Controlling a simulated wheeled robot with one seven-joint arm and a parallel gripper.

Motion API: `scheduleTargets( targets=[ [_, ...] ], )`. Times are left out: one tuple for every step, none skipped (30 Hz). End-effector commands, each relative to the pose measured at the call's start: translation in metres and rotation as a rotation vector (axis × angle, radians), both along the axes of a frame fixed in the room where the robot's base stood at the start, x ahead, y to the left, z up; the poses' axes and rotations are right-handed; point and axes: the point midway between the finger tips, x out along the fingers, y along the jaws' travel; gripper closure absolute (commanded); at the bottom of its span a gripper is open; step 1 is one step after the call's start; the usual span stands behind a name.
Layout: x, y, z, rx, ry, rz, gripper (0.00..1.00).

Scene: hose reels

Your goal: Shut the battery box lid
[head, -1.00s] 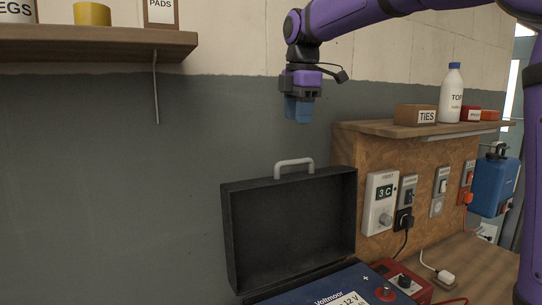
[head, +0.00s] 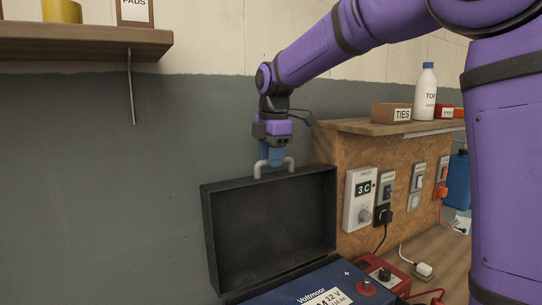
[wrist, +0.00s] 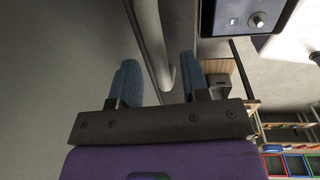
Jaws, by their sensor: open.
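The black battery box lid (head: 270,230) stands raised and open in the head view, with a light grey handle (head: 289,163) on its upper edge. The blue battery (head: 310,286) labelled Voltmoor shows below it at the bottom edge. My gripper (head: 271,160) points down at the lid's handle, and its blue fingers overlap the handle in the picture. In the wrist view my gripper (wrist: 158,82) is open, its two blue fingers apart, with the grey handle bar (wrist: 153,45) running between them. Whether either finger touches the bar I cannot tell.
A chipboard cabinet (head: 330,160) with a thermostat (head: 360,198), sockets and plugs stands to the right. A box marked TIES (head: 392,112) and a white bottle (head: 425,92) stand on its top. A wooden shelf (head: 90,45) is at upper left. The grey wall at left is clear.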

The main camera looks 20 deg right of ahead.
Motion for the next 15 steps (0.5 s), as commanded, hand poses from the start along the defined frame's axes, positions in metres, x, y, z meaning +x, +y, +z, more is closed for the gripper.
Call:
scheduleTargets(
  targets=[
    [0.0000, 0.0000, -0.0008, 0.000, 0.000, 0.000, 0.58],
    [0.0000, 0.0000, -0.0010, 0.000, 0.000, 0.000, 0.58],
    [0.0000, 0.0000, -0.0011, 0.000, 0.000, 0.000, 0.58],
    [0.0000, 0.0000, -0.0010, 0.000, 0.000, 0.000, 0.58],
    [0.0000, 0.0001, -0.0009, 0.000, 0.000, 0.000, 0.58],
    [0.0000, 0.0001, -0.0009, 0.000, 0.000, 0.000, 0.58],
    [0.0000, 0.0001, -0.0009, 0.000, 0.000, 0.000, 0.58],
    [0.0000, 0.0001, -0.0008, 0.000, 0.000, 0.000, 0.62],
    [0.0000, 0.0001, -0.0008, 0.000, 0.000, 0.000, 0.72],
    [0.0000, 0.0001, -0.0008, 0.000, 0.000, 0.000, 0.78],
    [0.0000, 0.0001, -0.0008, 0.000, 0.000, 0.000, 0.85],
    [0.0000, 0.0001, -0.0008, 0.000, 0.000, 0.000, 0.95],
    [0.0000, 0.0001, -0.0007, 0.000, 0.000, 0.000, 1.00],
    [0.0000, 0.0001, -0.0007, 0.000, 0.000, 0.000, 1.00],
    [0.0000, 0.0001, -0.0007, 0.000, 0.000, 0.000, 1.00]
  ],
)
